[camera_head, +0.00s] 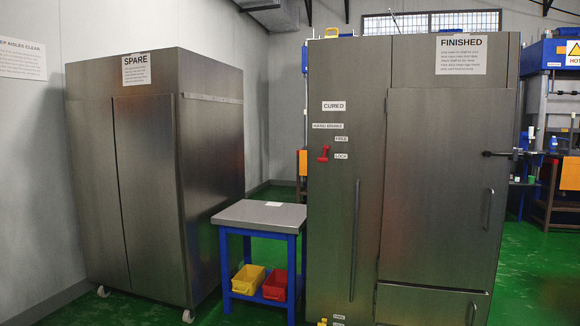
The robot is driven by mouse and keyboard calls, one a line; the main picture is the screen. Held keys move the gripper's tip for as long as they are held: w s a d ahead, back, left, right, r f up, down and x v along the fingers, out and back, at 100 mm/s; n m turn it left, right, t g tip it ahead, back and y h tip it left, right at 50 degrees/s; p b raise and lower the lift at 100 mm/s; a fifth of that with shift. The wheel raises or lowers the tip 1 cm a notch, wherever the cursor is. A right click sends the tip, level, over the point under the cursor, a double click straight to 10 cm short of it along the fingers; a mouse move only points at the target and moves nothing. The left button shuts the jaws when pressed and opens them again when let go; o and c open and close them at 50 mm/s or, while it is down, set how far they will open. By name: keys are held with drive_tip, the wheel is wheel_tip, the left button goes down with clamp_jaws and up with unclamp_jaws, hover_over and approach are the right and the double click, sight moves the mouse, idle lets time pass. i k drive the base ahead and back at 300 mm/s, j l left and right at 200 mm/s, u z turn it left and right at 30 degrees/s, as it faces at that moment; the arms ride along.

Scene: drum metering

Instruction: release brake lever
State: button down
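A small red lever (323,154) is mounted on the front of the steel cabinet marked FINISHED (345,220), on its left panel. A HAND BRAKE label (328,126) is above it. A FREE label (341,139) and a LOCK label (341,156) are to its right. The lever is about level with the LOCK label; it is too small to tell its exact angle. My gripper is not in view.
A steel cabinet marked SPARE (150,180) stands at left on casters. A blue table with a grey top (260,214) stands between the cabinets, holding yellow (248,279) and red (275,285) bins below. A black latch handle (500,154) juts from the FINISHED cabinet's right door.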

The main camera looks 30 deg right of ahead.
sight(325, 147)
drive_tip(key=i+l+u, duration=0.1)
drive_tip(key=i+l, duration=0.4)
drive_tip(key=i+l+u, duration=0.1)
drive_tip(key=i+l, duration=0.4)
drive_tip(key=l, duration=0.1)
